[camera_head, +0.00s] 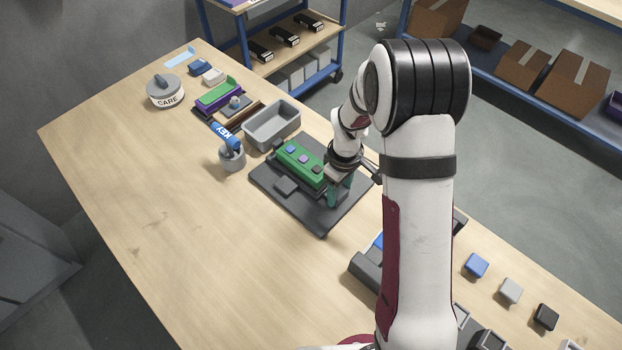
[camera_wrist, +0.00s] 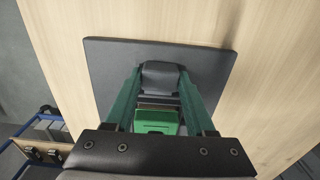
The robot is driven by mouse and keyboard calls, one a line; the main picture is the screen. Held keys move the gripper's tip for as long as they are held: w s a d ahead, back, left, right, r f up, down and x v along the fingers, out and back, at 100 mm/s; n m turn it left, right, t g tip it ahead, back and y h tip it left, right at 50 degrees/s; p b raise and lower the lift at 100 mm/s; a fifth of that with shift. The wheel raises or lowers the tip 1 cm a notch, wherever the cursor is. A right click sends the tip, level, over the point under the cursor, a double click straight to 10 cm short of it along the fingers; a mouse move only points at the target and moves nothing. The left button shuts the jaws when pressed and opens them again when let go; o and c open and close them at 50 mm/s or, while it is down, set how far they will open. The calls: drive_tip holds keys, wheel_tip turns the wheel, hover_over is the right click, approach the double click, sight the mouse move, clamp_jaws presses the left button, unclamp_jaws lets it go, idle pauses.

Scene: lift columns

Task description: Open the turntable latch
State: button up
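The turntable fixture is a dark flat plate (camera_head: 322,218) on the table. My gripper (camera_head: 338,190) is above the right part of the plate, beside the green block's right end. In the wrist view, my gripper's green fingers (camera_wrist: 160,82) are apart. The dark grey block (camera_wrist: 162,74) and part of the green block (camera_wrist: 156,122) show in the gap between them. I cannot tell whether the fingers touch either block. No separate latch is clearly recognisable.
A grey bin (camera_head: 272,124), a grey cup with a blue KEY-marked item (camera_head: 232,157) and a round CARE container (camera_head: 165,92) stand beyond the plate. Small blocks (camera_head: 477,265) lie at the right. The table's left side is clear.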

drive_tip(key=shift+c, duration=1.2)
drive_tip(key=shift+s+d, duration=0.7)
drive_tip(key=o, duration=0.9)
drive_tip(key=shift+o, duration=0.2)
wheel_tip(320, 180, up, 7)
